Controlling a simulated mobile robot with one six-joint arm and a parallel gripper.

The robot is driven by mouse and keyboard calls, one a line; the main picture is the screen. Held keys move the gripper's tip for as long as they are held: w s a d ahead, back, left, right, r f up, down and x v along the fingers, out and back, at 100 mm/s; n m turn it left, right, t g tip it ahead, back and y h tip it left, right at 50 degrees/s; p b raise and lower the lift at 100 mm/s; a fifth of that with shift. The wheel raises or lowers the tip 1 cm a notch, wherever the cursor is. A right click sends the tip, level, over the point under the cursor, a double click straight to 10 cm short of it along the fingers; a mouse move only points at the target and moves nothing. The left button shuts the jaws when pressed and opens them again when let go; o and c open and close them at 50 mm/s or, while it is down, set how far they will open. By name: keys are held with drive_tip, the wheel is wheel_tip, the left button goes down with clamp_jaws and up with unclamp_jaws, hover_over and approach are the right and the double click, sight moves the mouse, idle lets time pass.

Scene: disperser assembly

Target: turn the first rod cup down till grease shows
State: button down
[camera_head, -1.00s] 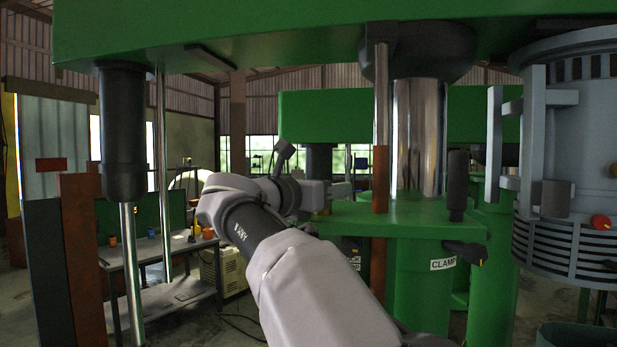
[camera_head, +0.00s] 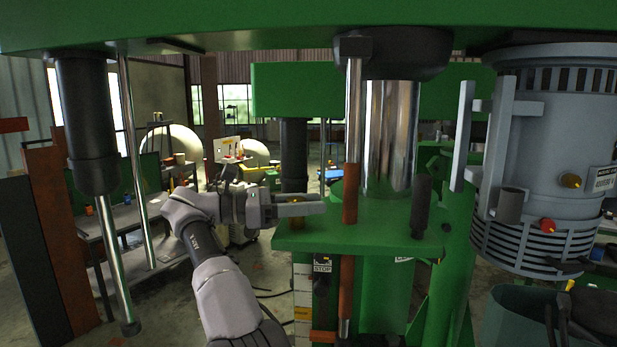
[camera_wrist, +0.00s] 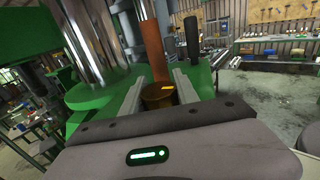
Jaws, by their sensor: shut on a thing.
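My gripper (camera_head: 318,203) reaches from the left over the edge of the green platform (camera_head: 300,238), close to the rust-brown rod sleeve (camera_head: 350,193). In the wrist view, my gripper (camera_wrist: 155,96) has its two grey fingers on either side of a brass-brown cup (camera_wrist: 157,99) and is shut on it. A small yellow-orange patch shows at the cup's top; I cannot tell whether it is grease. The rod sleeve (camera_wrist: 154,50) stands upright just beyond the cup. The cup's lower part is hidden by my gripper's body, and I cannot make the cup out in the head view.
A thick chrome column (camera_head: 390,140) rises behind the sleeve. A black handle (camera_head: 421,205) stands on the platform to its right. A grey slatted cylinder (camera_head: 550,150) with brackets hangs at right. A black-and-chrome post (camera_head: 92,130) and rusty plates (camera_head: 60,230) stand at left.

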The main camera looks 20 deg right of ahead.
drive_tip(key=p, duration=0.1)
drive_tip(key=g+p, duration=0.1)
drive_tip(key=shift+s+r+m+p, duration=0.1)
drive_tip(key=shift+r+m+p, duration=0.15)
drive_tip(key=shift+m+p, duration=0.15)
drive_tip(key=shift+f, duration=0.25)
drive_tip(key=c, duration=0.9)
unclamp_jaws()
